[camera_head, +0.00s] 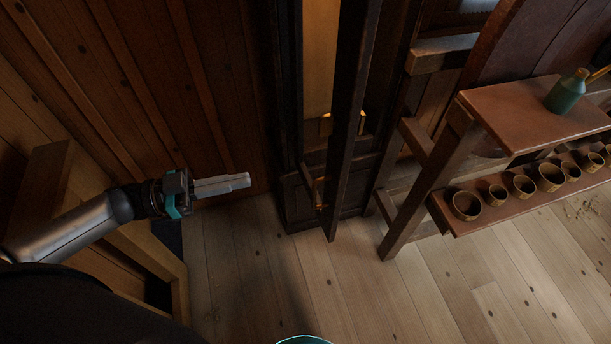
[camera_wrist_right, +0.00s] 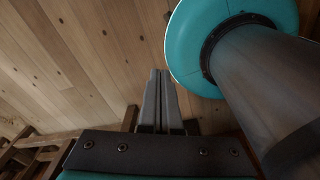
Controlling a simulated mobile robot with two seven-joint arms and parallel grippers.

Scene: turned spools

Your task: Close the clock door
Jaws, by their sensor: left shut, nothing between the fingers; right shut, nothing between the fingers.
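The tall dark wooden clock (camera_head: 297,205) stands against the plank wall in the middle of the head view. Its door (camera_head: 350,110) is swung open and shows nearly edge-on as a narrow dark panel in front of the lit interior (camera_head: 320,50). Small brass-coloured parts show beside the door, partly hidden by it. My left gripper (camera_head: 235,183) is shut and empty, pointing right toward the clock, left of it and apart from it. My right gripper (camera_wrist_right: 163,90) shows only in the right wrist view, shut and empty over the plank floor.
A wooden bench (camera_head: 470,98) right of the clock holds a green bottle (camera_head: 567,92). Its lower shelf (camera_head: 520,205) carries several small cups. A wooden frame (camera_head: 150,250) stands at the lower left. The floor (camera_head: 290,280) before the clock is clear.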

